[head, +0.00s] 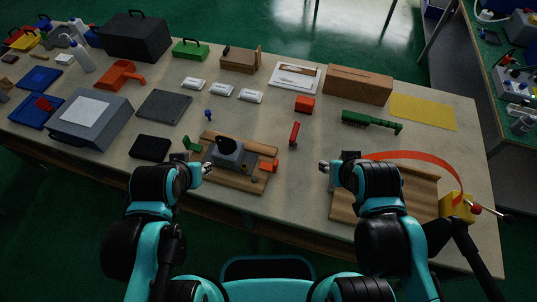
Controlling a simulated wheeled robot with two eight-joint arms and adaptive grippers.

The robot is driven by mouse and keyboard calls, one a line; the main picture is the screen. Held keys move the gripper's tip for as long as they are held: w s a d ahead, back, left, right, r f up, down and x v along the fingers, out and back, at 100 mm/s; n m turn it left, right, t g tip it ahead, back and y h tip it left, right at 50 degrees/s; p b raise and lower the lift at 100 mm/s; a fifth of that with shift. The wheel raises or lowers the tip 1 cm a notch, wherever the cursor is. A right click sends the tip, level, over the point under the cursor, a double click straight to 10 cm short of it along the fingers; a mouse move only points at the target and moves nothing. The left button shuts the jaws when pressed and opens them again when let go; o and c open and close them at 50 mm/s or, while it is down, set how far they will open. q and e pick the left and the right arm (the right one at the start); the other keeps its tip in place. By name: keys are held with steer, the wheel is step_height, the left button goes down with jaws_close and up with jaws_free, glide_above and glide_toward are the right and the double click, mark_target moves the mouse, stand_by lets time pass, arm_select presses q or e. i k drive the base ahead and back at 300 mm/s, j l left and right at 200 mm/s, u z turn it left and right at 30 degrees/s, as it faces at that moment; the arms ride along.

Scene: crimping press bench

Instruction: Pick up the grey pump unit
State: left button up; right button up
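A grey unit with a dark round top, which looks like the grey pump unit (229,158), sits on a wooden board (215,181) near the front middle of the table. My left gripper (207,168) is just left of the unit, apart from it as far as I can tell. My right gripper (323,167) is well to the right, near the left end of a wooden tray (345,207). Both grippers are small and dark in the head view, so their opening is unclear. I see nothing held in either.
A small orange block (268,166) is at the board's right side, and a green part (192,145) is by its left. A red-handled tool (294,134) lies behind to the right. A black pad (150,148) and grey case (90,118) stand left. Bare table separates board and tray.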

mark_target(228, 153)
steer(key=i+j+z, duration=0.1)
steer(key=j, duration=0.35)
steer(key=i+j+z, duration=0.15)
steer(key=j, duration=0.35)
steer(key=i+j+z, duration=0.1)
steer(key=j, duration=0.4)
steer(key=i+j+z, duration=0.1)
steer(key=j, duration=0.4)
steer(key=z, duration=0.75)
